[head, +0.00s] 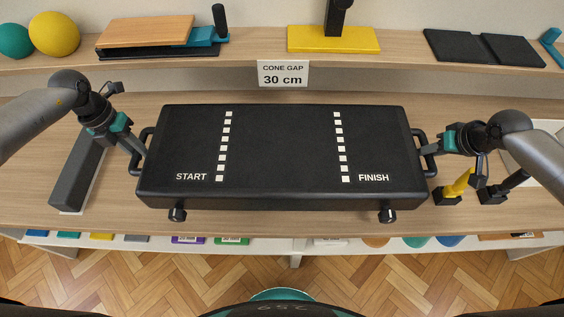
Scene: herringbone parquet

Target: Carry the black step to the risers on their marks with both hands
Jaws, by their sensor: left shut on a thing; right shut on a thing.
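The black step (280,150) spans the middle of the table, with a START and a FINISH line of white squares. I cannot tell how far the step is above the table. A long dark grey block, likely a riser (78,174), lies on a white mark left of the step. No second riser shows clearly; my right arm hides part of that side.
A yellow and black object (459,184) stands close to the step's right end. A white patch (520,150) lies behind my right arm. A "CONE GAP 30 cm" sign (283,74) hangs at the back, below a shelf with balls, boards and a yellow base (333,39).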

